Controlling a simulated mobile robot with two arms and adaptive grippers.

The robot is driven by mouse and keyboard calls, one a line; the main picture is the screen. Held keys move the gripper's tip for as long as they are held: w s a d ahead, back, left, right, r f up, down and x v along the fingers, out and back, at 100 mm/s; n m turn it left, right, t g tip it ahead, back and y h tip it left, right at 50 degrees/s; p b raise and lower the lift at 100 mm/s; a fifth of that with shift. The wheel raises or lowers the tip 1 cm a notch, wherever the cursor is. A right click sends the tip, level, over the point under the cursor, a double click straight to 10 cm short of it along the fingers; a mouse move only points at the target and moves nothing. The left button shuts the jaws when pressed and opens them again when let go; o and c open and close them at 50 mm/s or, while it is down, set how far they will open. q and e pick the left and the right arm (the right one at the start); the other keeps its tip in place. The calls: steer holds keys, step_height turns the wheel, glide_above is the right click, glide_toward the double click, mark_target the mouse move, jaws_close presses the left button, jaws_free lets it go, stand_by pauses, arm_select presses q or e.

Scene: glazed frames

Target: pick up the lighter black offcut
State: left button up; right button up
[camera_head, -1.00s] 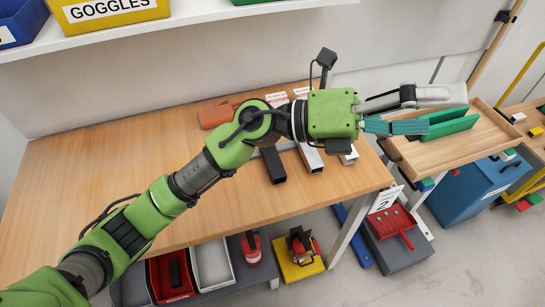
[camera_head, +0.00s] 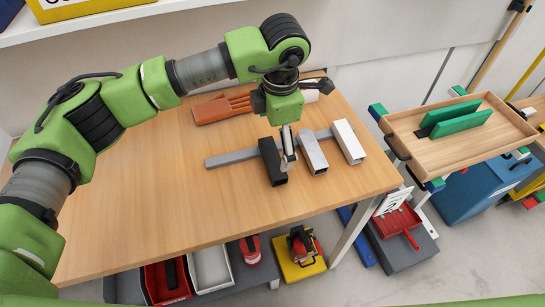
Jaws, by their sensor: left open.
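A black offcut (camera_head: 270,158), a square tube with a dark open end, lies on the wooden table (camera_head: 150,190). It is the only black offcut I can make out. A silver-grey offcut (camera_head: 312,152) and a white one (camera_head: 348,142) lie to its right. My left gripper (camera_head: 287,161) points down at the black offcut's right side, overlapping it in the picture. It is open, with nothing seen between its fingers. One finger is mostly hidden, and I cannot tell whether it touches the offcut. My right gripper is not in view.
Brown-orange gloves (camera_head: 222,108) lie at the back of the table. A wooden tray (camera_head: 480,149) with green pieces stands to the right. The left of the table is clear.

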mark_target(273, 157)
arm_select(q)
steer(key=f, duration=0.4)
steer(key=shift+w+a+f+p, duration=0.1)
steer(key=shift+w+p, duration=0.2)
steer(key=shift+p, duration=0.1)
steer(key=shift+f, duration=0.25)
steer(key=f+p, duration=0.2)
steer(key=f, duration=0.1)
steer(key=shift+w+a+f, duration=0.15)
steer(key=shift+w+f, duration=0.05)
steer(key=shift+f, duration=0.05)
steer(key=shift+w+f, duration=0.1)
steer(key=shift+f, duration=0.5)
steer(key=c, duration=1)
